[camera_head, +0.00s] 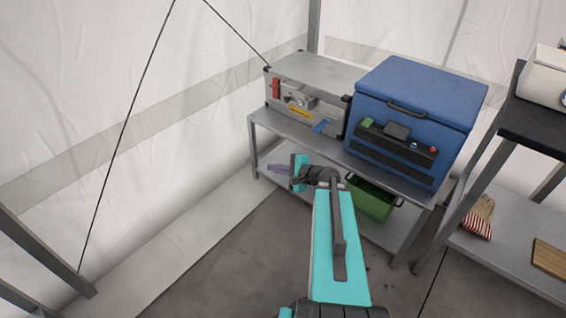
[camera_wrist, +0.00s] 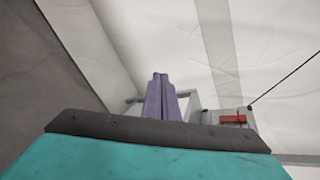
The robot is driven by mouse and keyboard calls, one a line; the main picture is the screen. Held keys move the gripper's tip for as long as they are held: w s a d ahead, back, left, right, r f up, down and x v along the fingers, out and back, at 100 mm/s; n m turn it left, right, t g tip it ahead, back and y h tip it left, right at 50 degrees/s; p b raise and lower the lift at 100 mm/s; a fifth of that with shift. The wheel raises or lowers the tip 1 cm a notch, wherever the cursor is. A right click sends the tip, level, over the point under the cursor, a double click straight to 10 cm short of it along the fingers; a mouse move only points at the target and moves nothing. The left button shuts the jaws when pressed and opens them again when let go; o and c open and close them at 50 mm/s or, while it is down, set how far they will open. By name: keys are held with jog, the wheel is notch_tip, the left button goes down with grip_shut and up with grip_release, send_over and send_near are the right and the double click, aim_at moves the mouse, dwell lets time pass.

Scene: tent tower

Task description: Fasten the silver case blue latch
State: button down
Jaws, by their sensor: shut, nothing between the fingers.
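The silver case (camera_head: 325,73) stands on the upper shelf of a grey metal rack, with a handle and a yellow label on its front. Its blue latch (camera_head: 320,127) is low on the front at the right and looks tilted out from the case. Its red latch (camera_head: 275,88) is at the front's left end; it also shows in the wrist view (camera_wrist: 232,119). My gripper (camera_head: 270,168) has purple fingers, is shut and empty, and points left, below and left of the blue latch, apart from it. In the wrist view the fingers (camera_wrist: 160,77) are together; the blue latch is hidden there.
A blue cooler box (camera_head: 425,90) stands right beside the case. A green crate (camera_head: 371,199) sits on the rack's lower shelf (camera_head: 400,232). A second rack (camera_head: 510,262) at right holds a striped bag (camera_head: 479,217). The tent wall is close at left; floor in front is open.

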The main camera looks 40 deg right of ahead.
jog(key=shift+w+a+f, duration=0.1)
jog(key=shift+a+f, duration=0.15)
jog(key=shift+a, duration=0.6)
